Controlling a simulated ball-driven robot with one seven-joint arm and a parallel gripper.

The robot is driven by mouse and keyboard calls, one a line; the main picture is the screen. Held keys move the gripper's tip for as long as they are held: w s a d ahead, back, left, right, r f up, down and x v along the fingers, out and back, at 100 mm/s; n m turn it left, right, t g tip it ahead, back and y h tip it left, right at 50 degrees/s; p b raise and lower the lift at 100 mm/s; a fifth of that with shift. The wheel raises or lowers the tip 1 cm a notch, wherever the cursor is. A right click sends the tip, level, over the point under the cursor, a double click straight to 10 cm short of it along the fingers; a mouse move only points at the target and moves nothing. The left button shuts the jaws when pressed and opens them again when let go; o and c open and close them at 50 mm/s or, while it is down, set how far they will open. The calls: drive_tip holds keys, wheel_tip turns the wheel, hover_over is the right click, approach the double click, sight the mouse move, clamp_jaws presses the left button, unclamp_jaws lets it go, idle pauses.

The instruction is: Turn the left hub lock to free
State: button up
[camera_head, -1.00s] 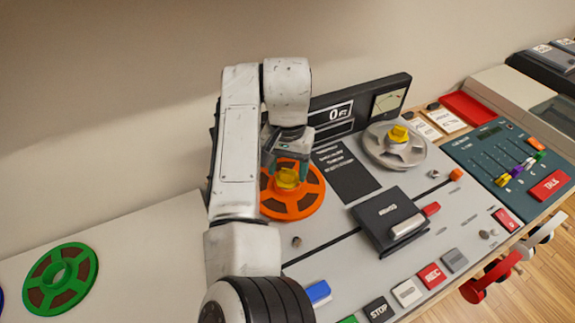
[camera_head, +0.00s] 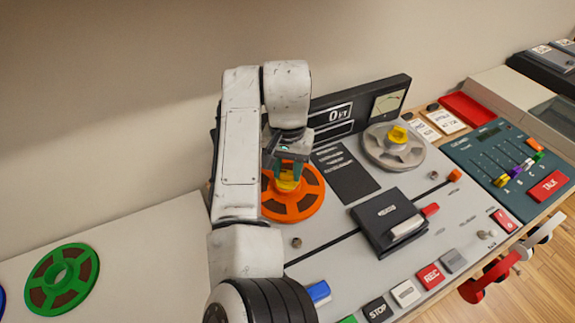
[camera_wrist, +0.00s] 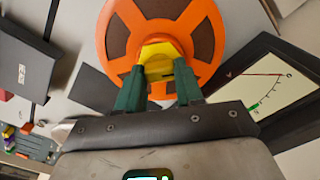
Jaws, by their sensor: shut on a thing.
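The left hub lock (camera_head: 287,182) is a yellow knob in the middle of the orange reel (camera_head: 312,186) on the left of the tape deck. My gripper (camera_head: 288,172) is above that reel, pointing down, with its green fingers on the knob. In the wrist view the yellow hub lock (camera_wrist: 158,55) sits between the two green fingertips (camera_wrist: 160,88), and the gripper is shut on it. The fingers hide part of the knob, so I cannot read its position. The orange reel (camera_wrist: 122,30) lies flat beneath it.
A grey reel (camera_head: 375,152) with its own yellow knob (camera_head: 398,134) sits at the right. The black head block (camera_head: 375,215) and meter panel (camera_head: 390,100) stand near.

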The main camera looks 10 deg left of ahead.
sight(287, 172)
drive_tip(key=n+p, duration=0.1)
drive_tip(key=p, duration=0.1)
drive_tip(key=n+p, duration=0.2)
drive_tip(key=p, duration=0.1)
drive_tip(key=shift+d+r, duration=0.1)
drive_tip(key=shift+r, duration=0.25)
drive_tip(key=n+p, duration=0.5)
drive_tip(key=p, duration=0.1)
drive_tip(key=shift+f+n, duration=0.1)
drive_tip(key=shift+n, duration=0.3)
drive_tip(key=n+p, duration=0.3)
drive_tip(key=n, duration=0.1)
drive_tip(key=shift+f+n, duration=0.1)
drive_tip(key=shift+n, duration=0.2)
drive_tip(key=shift+w+n+p, duration=0.1)
drive_tip(key=shift+n+p, duration=0.55)
drive_tip(key=shift+n, duration=1.35)
drive_tip(key=shift+a, duration=0.2)
drive_tip(key=o, duration=1)
drive_tip(key=shift+f, duration=0.15)
drive_tip(key=shift+o, duration=0.2)
wheel_tip(287, 172, up, 11)
drive_tip(key=b, duration=0.1)
drive_tip(key=shift+f, duration=0.1)
